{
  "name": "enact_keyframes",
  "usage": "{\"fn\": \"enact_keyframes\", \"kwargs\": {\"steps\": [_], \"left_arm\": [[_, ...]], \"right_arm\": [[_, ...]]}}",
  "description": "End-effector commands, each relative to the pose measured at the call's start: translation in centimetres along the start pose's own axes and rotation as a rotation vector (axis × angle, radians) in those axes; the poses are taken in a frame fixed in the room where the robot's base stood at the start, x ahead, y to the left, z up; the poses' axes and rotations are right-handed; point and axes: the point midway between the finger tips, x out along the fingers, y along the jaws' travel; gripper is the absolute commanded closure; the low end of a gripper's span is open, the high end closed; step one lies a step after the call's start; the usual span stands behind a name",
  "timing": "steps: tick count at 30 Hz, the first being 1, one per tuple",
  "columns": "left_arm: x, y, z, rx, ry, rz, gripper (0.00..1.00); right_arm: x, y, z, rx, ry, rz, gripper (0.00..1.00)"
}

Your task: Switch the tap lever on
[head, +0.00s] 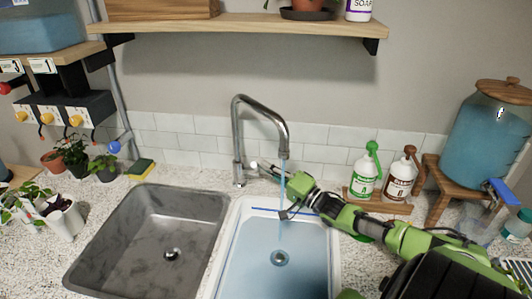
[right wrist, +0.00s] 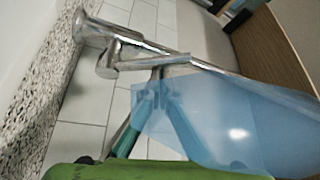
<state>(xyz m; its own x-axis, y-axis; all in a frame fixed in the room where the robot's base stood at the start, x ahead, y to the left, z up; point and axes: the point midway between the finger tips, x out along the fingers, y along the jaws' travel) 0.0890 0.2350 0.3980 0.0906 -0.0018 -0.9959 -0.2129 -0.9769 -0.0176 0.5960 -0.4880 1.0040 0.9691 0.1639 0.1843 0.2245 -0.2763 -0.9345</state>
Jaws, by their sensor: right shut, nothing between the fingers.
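The chrome tap (head: 237,135) stands behind the two sinks, its spout bent over the right one. A blue stream of water (head: 282,190) runs from the spout. The tap lever (head: 253,165) is a short piece on the side of the tap; in the right wrist view the lever (right wrist: 150,63) is a thin metal rod. My right gripper (head: 265,169) is shut and empty, its tips close beside the lever; I cannot tell whether they touch. The fingertips also show in the right wrist view (right wrist: 156,88), partly behind the translucent water. My left gripper is not in view.
The right basin (head: 216,262) holds bluish water; the grey left basin (head: 90,250) looks empty. Two bottles (head: 365,174) on a wooden stand and a drink dispenser (head: 480,135) stand at right. Potted plants (head: 72,152) and a sponge (head: 140,168) are at left. A shelf (head: 240,25) hangs above.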

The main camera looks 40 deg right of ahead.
Motion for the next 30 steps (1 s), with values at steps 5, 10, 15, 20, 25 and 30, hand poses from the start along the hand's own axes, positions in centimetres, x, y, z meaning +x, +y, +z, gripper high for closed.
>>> {"fn": "enact_keyframes", "kwargs": {"steps": [5, 10, 15, 20, 25, 30], "left_arm": [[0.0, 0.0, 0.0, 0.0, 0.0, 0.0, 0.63], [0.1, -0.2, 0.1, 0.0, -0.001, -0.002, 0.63], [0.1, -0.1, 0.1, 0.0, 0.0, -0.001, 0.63], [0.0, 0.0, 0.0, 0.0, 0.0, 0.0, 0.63], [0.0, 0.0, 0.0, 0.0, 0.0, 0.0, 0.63], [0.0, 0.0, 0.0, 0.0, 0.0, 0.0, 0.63]], "right_arm": [[-0.2, 0.5, 0.7, 0.004, -0.011, 0.009, 1.0], [-0.6, 0.7, 0.8, 0.004, -0.012, 0.012, 1.0], [-2.4, 0.8, 0.8, 0.005, -0.012, 0.015, 1.0], [-4.7, 0.6, 0.4, 0.004, -0.007, 0.011, 1.0], [-6.6, 0.4, 0.2, 0.002, -0.004, 0.006, 1.0], [-7.5, 0.3, 0.0, 0.002, -0.002, 0.003, 1.0]]}}
